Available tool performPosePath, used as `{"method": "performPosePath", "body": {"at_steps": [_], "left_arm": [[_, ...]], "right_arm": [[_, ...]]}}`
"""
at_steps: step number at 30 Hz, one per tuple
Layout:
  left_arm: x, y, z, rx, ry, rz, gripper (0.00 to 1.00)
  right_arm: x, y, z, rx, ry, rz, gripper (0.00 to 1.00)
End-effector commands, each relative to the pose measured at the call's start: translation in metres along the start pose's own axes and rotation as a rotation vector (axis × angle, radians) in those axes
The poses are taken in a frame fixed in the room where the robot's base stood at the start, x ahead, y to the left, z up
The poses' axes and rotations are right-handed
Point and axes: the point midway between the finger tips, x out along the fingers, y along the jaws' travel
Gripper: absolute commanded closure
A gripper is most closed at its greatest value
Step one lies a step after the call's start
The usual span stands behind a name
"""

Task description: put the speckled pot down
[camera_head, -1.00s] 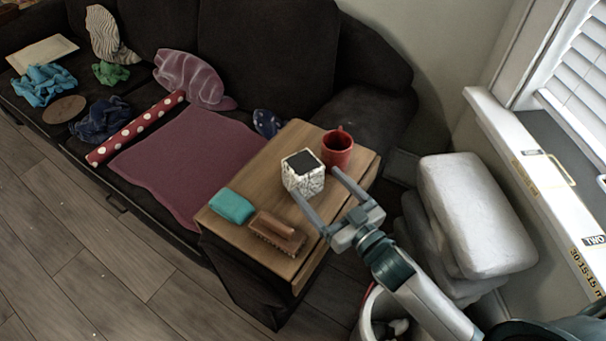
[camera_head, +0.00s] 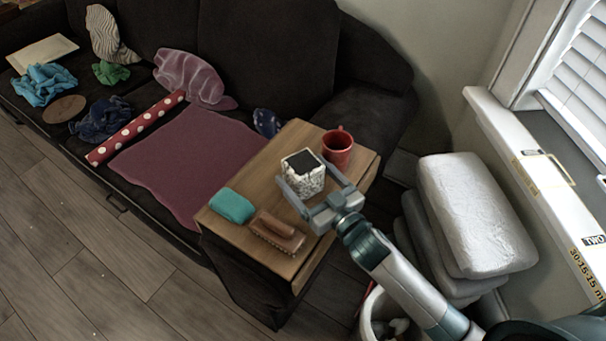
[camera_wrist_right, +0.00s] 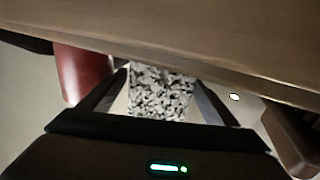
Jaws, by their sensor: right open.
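The speckled pot (camera_head: 303,178), a black-and-white square pot with a dark top, stands upright on the small wooden table (camera_head: 245,190). My right gripper (camera_head: 302,184) is open, with one finger on either side of the pot. In the right wrist view the speckled pot (camera_wrist_right: 160,93) shows between the two dark fingers of my right gripper (camera_wrist_right: 160,100). I cannot tell whether the fingers touch it. My left gripper is not in view.
A red mug (camera_head: 337,149) stands just behind the pot. A brown brush (camera_head: 277,233) and a teal block (camera_head: 232,206) lie toward the table's front. A dark sofa (camera_head: 270,50) is behind, and white cushions (camera_head: 470,215) are stacked at right.

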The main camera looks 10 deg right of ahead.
Motion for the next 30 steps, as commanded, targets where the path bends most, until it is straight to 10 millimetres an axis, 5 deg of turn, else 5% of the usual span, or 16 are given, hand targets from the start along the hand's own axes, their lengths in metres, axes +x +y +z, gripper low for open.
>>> {"method": "performPosePath", "body": {"at_steps": [17,24,26,30], "left_arm": [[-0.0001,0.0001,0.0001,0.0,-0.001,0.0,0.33],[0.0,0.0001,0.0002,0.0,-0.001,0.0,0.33],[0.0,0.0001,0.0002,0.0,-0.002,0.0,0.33],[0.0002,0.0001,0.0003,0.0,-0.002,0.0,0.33]], "right_arm": [[0.0079,-0.0003,0.0,0.0,0.0,0.0,0.17],[0.0079,-0.0003,0.0,0.0,0.0,0.0,0.67],[0.008,-0.0003,-0.0011,0.0,0.002,-0.001,0.76],[0.008,-0.0003,-0.0011,0.0,0.002,-0.001,0.76]]}}
